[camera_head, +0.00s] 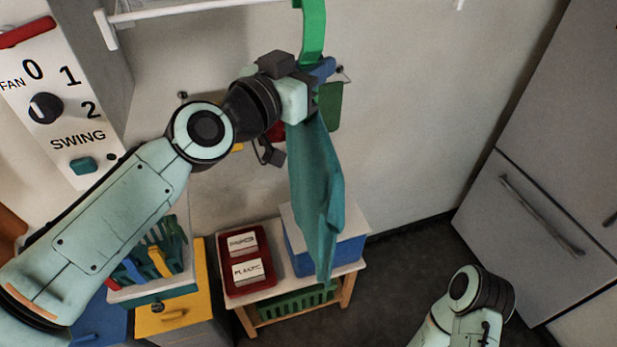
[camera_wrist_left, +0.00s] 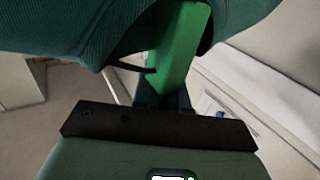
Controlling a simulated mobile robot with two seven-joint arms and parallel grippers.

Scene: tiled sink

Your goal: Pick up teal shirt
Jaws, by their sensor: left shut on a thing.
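The teal shirt (camera_head: 316,190) hangs down in a long narrow fold below my left gripper (camera_head: 318,88). A flat green hanger (camera_head: 312,30) rises from the gripper to the top of the head view. In the left wrist view, the green hanger (camera_wrist_left: 182,45) runs down into the dark jaws of my left gripper (camera_wrist_left: 165,98). The shirt's ribbed cloth (camera_wrist_left: 75,30) spreads across the top there. The gripper is shut on the hanger by the shirt; the exact contact is partly hidden. My right gripper is out of view; only part of its arm shows at lower right.
A white rail (camera_head: 190,10) runs along the top. A control panel (camera_head: 65,110) is at left. Below stand a small table with a red tray (camera_head: 268,270) and a blue bin (camera_head: 345,252), and a yellow drawer (camera_head: 165,315). A grey cabinet (camera_head: 545,190) is at right.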

